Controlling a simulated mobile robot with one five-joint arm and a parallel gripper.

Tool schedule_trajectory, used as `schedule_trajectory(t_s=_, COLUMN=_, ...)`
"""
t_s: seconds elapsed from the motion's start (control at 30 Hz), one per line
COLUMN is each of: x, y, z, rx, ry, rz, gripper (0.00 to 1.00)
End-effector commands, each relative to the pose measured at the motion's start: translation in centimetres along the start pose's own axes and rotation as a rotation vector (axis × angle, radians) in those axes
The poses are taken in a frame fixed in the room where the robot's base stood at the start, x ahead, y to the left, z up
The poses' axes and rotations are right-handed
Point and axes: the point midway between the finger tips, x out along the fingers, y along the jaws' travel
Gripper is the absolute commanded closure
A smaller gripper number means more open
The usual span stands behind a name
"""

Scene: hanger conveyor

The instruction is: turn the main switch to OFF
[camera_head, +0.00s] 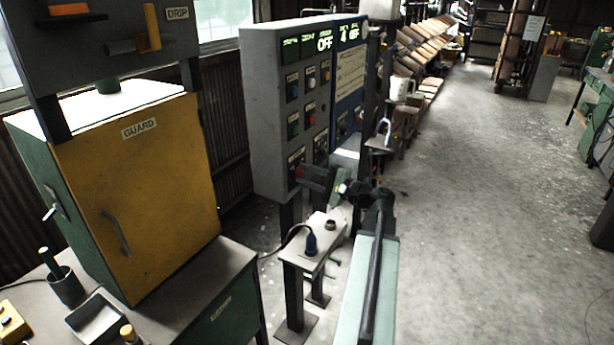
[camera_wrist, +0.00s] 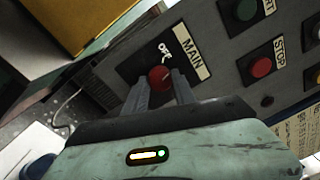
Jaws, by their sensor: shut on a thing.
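The main switch's red knob (camera_wrist: 159,79) sits on a dark plate on the grey panel, with the words OFF and MAIN printed beside it in the wrist view. My gripper (camera_wrist: 160,88) has one finger on each side of the knob and is shut on it. A short pale mark shows on the knob, but I cannot tell surely which position it points to. In the head view my gripper (camera_head: 318,180) is at the low front of the control panel (camera_head: 268,120), and the arm hides part of the panel there.
The panel's top display (camera_head: 322,44) shows OFF in large letters. Floor at right is open.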

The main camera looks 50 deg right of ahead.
Motion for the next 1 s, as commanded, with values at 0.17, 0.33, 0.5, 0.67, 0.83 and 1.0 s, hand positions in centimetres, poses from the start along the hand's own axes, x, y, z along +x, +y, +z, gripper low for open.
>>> schedule_trajectory(t_s=0.17, x=-0.04, y=0.0, z=-0.11, rx=-0.162, ry=-0.007, rz=-0.002, gripper=1.0)
schedule_trajectory(t_s=0.33, x=-0.02, y=-0.01, z=-0.11, rx=-0.305, ry=-0.015, rz=-0.003, gripper=1.0)
schedule_trajectory(t_s=0.5, x=-0.01, y=0.0, z=-0.09, rx=-0.421, ry=-0.022, rz=-0.003, gripper=1.0)
schedule_trajectory(t_s=0.67, x=0.0, y=0.01, z=-0.08, rx=-0.501, ry=-0.027, rz=-0.004, gripper=1.0)
schedule_trajectory(t_s=0.83, x=0.01, y=0.02, z=-0.06, rx=-0.552, ry=-0.03, rz=-0.004, gripper=1.0)
schedule_trajectory(t_s=1.0, x=0.02, y=0.04, z=-0.05, rx=-0.574, ry=-0.031, rz=-0.004, gripper=1.0)
